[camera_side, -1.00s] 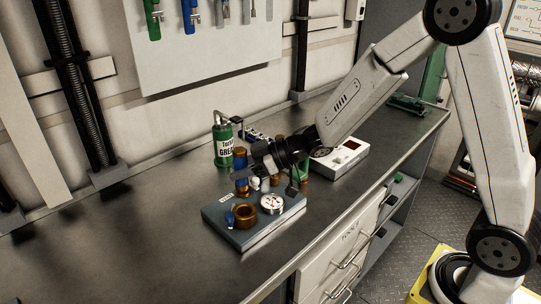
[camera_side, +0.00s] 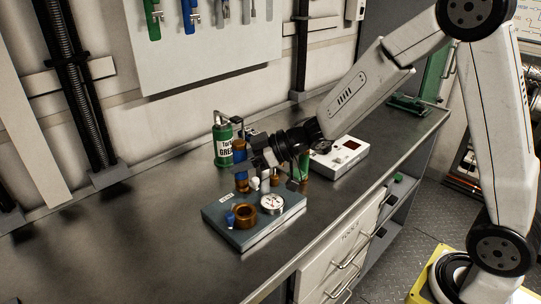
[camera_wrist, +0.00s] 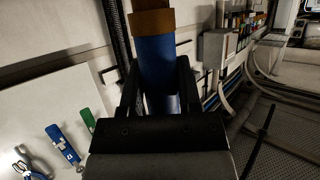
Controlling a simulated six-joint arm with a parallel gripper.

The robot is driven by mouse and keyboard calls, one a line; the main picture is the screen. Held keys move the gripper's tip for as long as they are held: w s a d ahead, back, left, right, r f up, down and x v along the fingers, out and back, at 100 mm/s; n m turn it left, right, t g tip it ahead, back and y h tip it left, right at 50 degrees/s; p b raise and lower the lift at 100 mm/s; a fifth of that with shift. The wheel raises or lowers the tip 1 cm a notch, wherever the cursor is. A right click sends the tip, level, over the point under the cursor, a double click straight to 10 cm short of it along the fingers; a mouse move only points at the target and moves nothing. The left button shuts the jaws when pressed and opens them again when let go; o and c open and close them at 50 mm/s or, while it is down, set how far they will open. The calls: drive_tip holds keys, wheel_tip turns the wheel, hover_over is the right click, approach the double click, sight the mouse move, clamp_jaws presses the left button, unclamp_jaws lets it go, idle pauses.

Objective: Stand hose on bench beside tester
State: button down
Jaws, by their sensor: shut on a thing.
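The hose is a blue cylinder (camera_side: 239,153) with a copper-brown end (camera_side: 242,183) pointing down. It looks roughly upright in the side view. My gripper (camera_side: 256,158) is shut on it, partly hiding its middle. In the wrist view the blue hose (camera_wrist: 157,62) with a brown collar stands between my two dark fingers (camera_wrist: 158,88). A white instrument box (camera_side: 342,158) with a dark red display sits on the bench (camera_side: 130,240), behind and right of my gripper. A grey block (camera_side: 225,224) with a round gauge (camera_side: 272,203) and a brass ring (camera_side: 244,218) lies below the hose. Which one is the tester is unclear.
A green grease can (camera_side: 222,148) stands behind the hose, close to it in the picture. Small fittings, a blue piece and a green cylinder (camera_side: 304,167) crowd around the grey block and my gripper. The left part of the bench is clear. Tools hang on a wall panel (camera_side: 205,50).

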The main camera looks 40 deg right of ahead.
sight(241, 142)
drive_tip(key=shift+r, duration=0.75)
wheel_tip(241, 142, up, 3)
drive_tip(key=shift+r, duration=0.15)
drive_tip(key=s+d+m+t+h, duration=0.2)
drive_tip(key=s+d+m+h, duration=0.15)
drive_tip(key=d, duration=0.95)
drive_tip(key=s+d+m+t+h, duration=0.15)
drive_tip(key=s+d, duration=0.35)
drive_tip(key=d, duration=0.7)
wheel_tip(241, 142, down, 10)
drive_tip(key=shift+f, duration=2.3)
